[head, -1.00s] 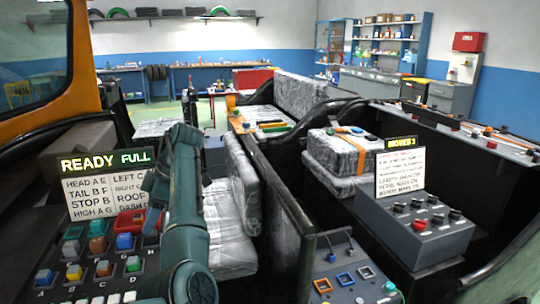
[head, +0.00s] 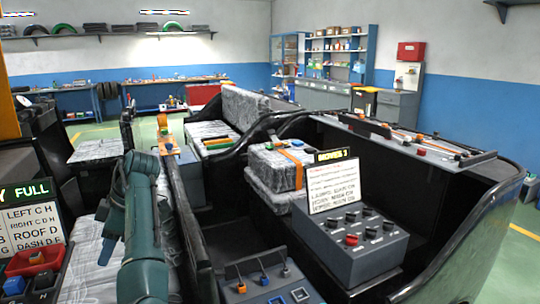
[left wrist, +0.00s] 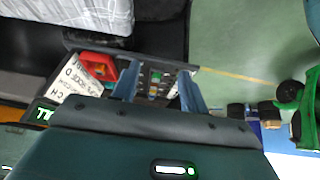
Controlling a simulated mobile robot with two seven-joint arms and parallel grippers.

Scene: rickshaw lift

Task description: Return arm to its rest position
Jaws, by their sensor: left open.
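My left arm comes in at the bottom left of the head view as a teal link standing over the grey wrapped seat. Its left gripper (head: 108,240) hangs low beside the link, mostly hidden, with a blue finger showing. In the left wrist view my left gripper (left wrist: 158,90) is open, with its two blue fingers apart and nothing between them. Beyond the fingers lies a button panel (left wrist: 157,78) with a red tray (left wrist: 95,64) and a white text card (left wrist: 78,80). I cannot tell the gap between fingers and panel. My right gripper is not in view.
A grey switch box (head: 350,240) with a text card (head: 334,184) stands at the right. Wrapped blocks (head: 277,167) sit behind it. Dark vehicle walls (head: 440,165) enclose this area. Open green floor (head: 525,220) shows at the far right.

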